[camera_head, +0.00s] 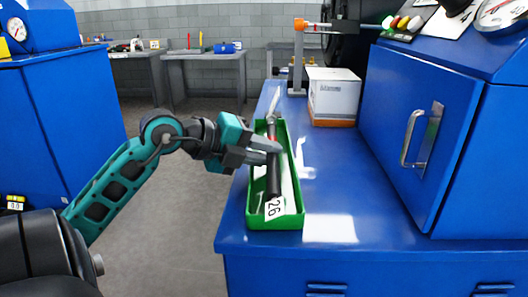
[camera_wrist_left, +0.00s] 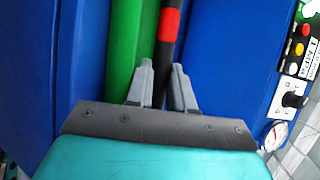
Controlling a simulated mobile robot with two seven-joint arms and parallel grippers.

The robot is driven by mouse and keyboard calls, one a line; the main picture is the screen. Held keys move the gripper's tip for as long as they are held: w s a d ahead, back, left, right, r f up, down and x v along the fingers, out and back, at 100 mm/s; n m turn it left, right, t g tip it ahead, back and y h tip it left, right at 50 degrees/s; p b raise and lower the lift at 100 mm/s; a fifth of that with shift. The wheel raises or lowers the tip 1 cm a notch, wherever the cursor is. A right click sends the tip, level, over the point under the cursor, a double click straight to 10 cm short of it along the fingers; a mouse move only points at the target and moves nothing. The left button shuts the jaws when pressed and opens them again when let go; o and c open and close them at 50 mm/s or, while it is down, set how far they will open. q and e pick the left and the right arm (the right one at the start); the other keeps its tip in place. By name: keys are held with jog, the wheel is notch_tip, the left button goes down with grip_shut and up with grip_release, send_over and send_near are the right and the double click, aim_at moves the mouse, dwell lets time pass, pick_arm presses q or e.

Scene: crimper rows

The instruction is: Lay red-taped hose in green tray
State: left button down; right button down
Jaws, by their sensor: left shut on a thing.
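The red-taped hose (camera_head: 273,182) is black with a red band, and it lies lengthwise within the outline of the green tray (camera_head: 299,198). Its pale far end reaches past the tray's far wall. I cannot tell whether it rests on the tray floor. My left gripper (camera_head: 276,151) reaches over the tray's left wall and is shut on the hose. In the left wrist view the hose (camera_wrist_left: 166,52) with its red tape (camera_wrist_left: 169,24) runs between the fingers (camera_wrist_left: 162,88), beside the green tray (camera_wrist_left: 121,55). My right gripper is out of view.
The tray stands on a blue bench (camera_head: 330,190) near its left edge. A white and orange box (camera_head: 333,98) stands behind it to the right. A blue cabinet (camera_head: 420,130) with a metal handle fills the right side. A white label reading 26 (camera_head: 274,208) shows at the tray's near end.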

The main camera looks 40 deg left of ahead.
pick_arm(q)
jog(key=shift+f, duration=0.45)
jog(key=shift+s+d+f, duration=0.1)
jog(key=shift+f, duration=0.1)
jog(key=c, duration=0.9)
grip_release()
notch_tip(320, 180, up, 2)
jog(key=shift+r+p, duration=0.1)
jog(key=shift+p, duration=0.9)
jog(key=shift+r+p, duration=0.5)
jog(key=shift+p, duration=0.05)
jog(key=shift+r+p, duration=1.5)
jog(key=shift+r, duration=0.15)
